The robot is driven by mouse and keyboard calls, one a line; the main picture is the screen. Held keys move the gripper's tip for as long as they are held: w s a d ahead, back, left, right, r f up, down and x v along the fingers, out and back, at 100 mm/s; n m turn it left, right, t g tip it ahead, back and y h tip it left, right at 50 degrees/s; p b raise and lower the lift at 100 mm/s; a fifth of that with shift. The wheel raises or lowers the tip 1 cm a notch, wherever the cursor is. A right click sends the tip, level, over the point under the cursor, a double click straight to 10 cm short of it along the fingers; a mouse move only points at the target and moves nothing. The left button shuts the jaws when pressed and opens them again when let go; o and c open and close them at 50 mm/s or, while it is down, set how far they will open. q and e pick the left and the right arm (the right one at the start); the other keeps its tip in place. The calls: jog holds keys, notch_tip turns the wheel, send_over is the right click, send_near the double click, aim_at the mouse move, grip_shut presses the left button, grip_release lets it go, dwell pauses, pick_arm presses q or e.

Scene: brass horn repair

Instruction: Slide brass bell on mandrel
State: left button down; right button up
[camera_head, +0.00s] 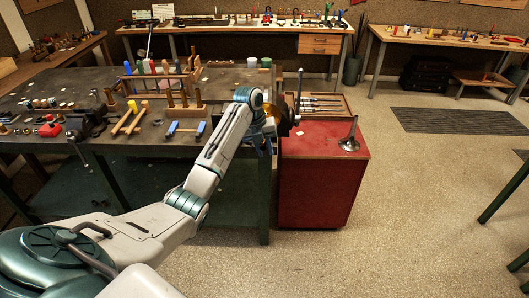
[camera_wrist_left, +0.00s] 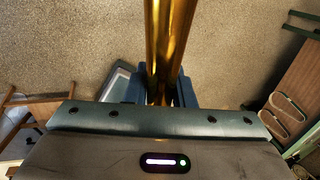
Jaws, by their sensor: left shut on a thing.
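My left gripper (camera_head: 262,142) is by the right end of the dark workbench, partly hidden by my arm. It is shut on the brass bell (camera_head: 271,126), of which only a small golden patch shows there. In the left wrist view the bell (camera_wrist_left: 170,40) is a shiny golden tube rising from between the blue fingers (camera_wrist_left: 163,98). A dark upright rod (camera_head: 298,92) stands just right of the gripper; I cannot tell whether it is the mandrel. A silver flared piece with an upright stem (camera_head: 349,137) stands on the red cabinet, apart from the bell. My right gripper is not in view.
The red cabinet (camera_head: 322,190) stands right of the dark workbench (camera_head: 225,84), with a wooden tool tray (camera_head: 335,104) at its back. Wooden racks, mallets and blue-ended tools (camera_head: 186,130) crowd the bench. The floor (camera_head: 420,210) right of the cabinet is clear.

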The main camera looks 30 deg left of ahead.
pick_arm(q)
jog(key=shift+w+a+b, duration=0.45)
jog(key=shift+w+a, duration=0.05)
jog(key=shift+w, duration=0.3)
jog(key=shift+w+a+b, duration=0.45)
jog(key=shift+w, duration=0.35)
jog(key=c, duration=1.1)
grip_release()
jog(key=shift+c, duration=0.2)
jog(key=shift+r, duration=0.1)
jog(key=shift+s+a+r+b, duration=0.1)
jog(key=shift+a+r+b, duration=0.05)
jog(key=shift+r+b, duration=0.2)
jog(key=b+v, duration=0.2)
jog(key=v, duration=0.2)
jog(key=shift+a+r, duration=0.1)
jog(key=shift+r, duration=0.15)
jog(key=shift+p+v, duration=2.65)
jog(key=shift+v, duration=0.1)
jog(key=shift+s, duration=0.1)
